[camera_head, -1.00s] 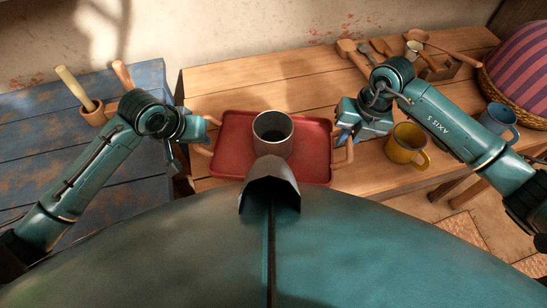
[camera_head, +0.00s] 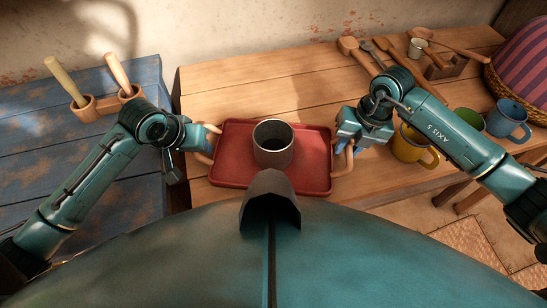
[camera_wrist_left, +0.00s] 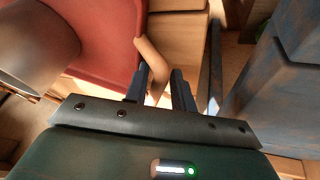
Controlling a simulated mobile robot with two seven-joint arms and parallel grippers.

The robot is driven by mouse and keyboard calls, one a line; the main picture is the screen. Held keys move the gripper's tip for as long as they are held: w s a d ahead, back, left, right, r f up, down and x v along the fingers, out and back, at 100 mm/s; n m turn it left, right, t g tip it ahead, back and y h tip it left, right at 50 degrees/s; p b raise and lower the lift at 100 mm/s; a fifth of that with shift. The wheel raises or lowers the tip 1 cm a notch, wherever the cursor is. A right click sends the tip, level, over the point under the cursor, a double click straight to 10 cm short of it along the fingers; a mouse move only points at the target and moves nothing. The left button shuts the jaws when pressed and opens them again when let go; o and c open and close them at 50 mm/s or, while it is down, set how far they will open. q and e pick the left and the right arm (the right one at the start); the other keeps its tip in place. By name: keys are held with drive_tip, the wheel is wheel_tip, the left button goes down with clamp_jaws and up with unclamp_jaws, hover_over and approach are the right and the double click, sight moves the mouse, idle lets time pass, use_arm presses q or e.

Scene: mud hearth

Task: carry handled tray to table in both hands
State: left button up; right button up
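A red tray (camera_head: 222,168) with a tan handle at each short end lies on the wooden table (camera_head: 235,92), near its front edge. A grey mug (camera_head: 272,148) stands upright on the tray. My left gripper (camera_head: 209,143) is at the tray's left handle. In the left wrist view its two fingers (camera_wrist_left: 160,88) stand apart on either side of the handle (camera_wrist_left: 153,62), with a visible gap. My right gripper (camera_head: 346,147) is at the right handle (camera_head: 349,160); its blue fingertips appear apart around the handle, though the arm partly hides them.
A yellow mug (camera_head: 408,150), green mug (camera_head: 467,122), blue mug (camera_head: 506,120) and striped basket (camera_head: 522,65) are at the right. Wooden utensils lie at the back right.

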use_arm(q)
drive_tip(key=shift+o, duration=1)
use_arm(e)
drive_tip(key=shift+o, duration=1)
drive_tip(key=shift+a, duration=0.1)
use_arm(q)
drive_tip(key=shift+d, duration=0.1)
drive_tip(key=shift+o, duration=0.2)
